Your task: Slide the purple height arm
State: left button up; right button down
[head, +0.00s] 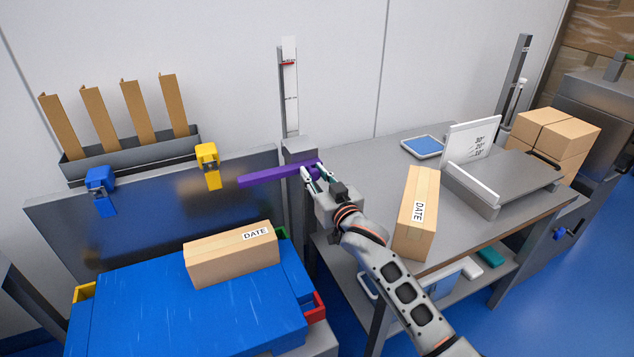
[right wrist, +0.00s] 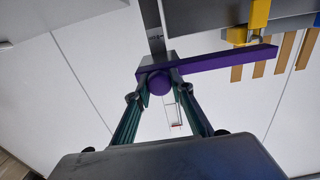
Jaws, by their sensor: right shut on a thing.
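The purple height arm (head: 275,175) is a flat bar reaching left from a grey slider block (head: 299,150) on an upright post with a white scale (head: 290,85). In the right wrist view the purple arm (right wrist: 220,60) ends in a round purple knob (right wrist: 158,82). My right gripper (head: 312,174) is at the arm's right end; in the right wrist view its fingers (right wrist: 160,90) are closed around the knob, one on each side. A red mark (head: 288,63) sits high on the scale. My left gripper is not in view.
A carton (head: 230,254) lies on the blue surface (head: 190,310) below the purple arm. Another carton (head: 416,212) stands on the grey table (head: 360,165). Yellow (head: 207,165) and blue (head: 101,190) clips sit on the back panel's top edge, left of the arm.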

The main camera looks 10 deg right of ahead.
jog(key=shift+r, duration=0.75)
jog(key=c, duration=2)
grip_release()
jog(key=shift+o, duration=1.2)
jog(key=shift+f, duration=0.15)
jog(key=shift+f, duration=0.1)
jog(key=shift+s, duration=0.1)
jog(key=shift+s+d+f, duration=0.1)
jog(key=shift+s, duration=0.2)
jog(key=s+d, duration=0.2)
jog(key=s, duration=0.9)
